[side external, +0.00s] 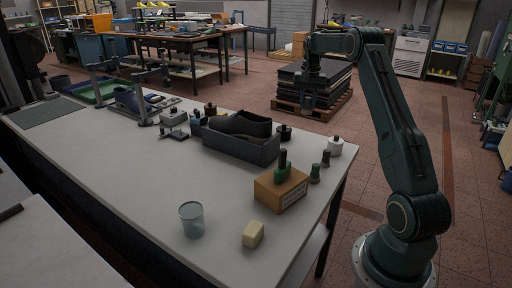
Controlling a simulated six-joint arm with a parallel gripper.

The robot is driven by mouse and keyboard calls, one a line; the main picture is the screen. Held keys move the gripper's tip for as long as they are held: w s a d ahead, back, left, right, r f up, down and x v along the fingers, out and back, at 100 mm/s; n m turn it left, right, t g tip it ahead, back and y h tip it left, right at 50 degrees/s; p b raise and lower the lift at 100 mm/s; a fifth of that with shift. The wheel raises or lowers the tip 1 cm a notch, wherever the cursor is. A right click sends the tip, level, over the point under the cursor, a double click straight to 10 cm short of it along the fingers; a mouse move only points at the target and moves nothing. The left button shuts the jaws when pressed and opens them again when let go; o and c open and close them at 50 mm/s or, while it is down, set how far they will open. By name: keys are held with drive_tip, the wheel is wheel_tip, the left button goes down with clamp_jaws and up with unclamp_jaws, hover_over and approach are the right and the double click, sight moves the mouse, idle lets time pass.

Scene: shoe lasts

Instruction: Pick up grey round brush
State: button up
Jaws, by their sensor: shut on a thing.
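My gripper (308,103) hangs high above the far right side of the workbench, in front of the dark stack on the pallet. It is shut on a small dark grey thing. That thing blends into the dark background, so I cannot make out its shape or confirm that it is the grey round brush. I cannot clearly pick out a grey round brush on the bench.
The front left is clear.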

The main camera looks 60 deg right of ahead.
sight(308, 98)
wheel_tip(308, 98, up, 7)
drive_tip(key=shift+f, duration=0.2)
idle(0.6)
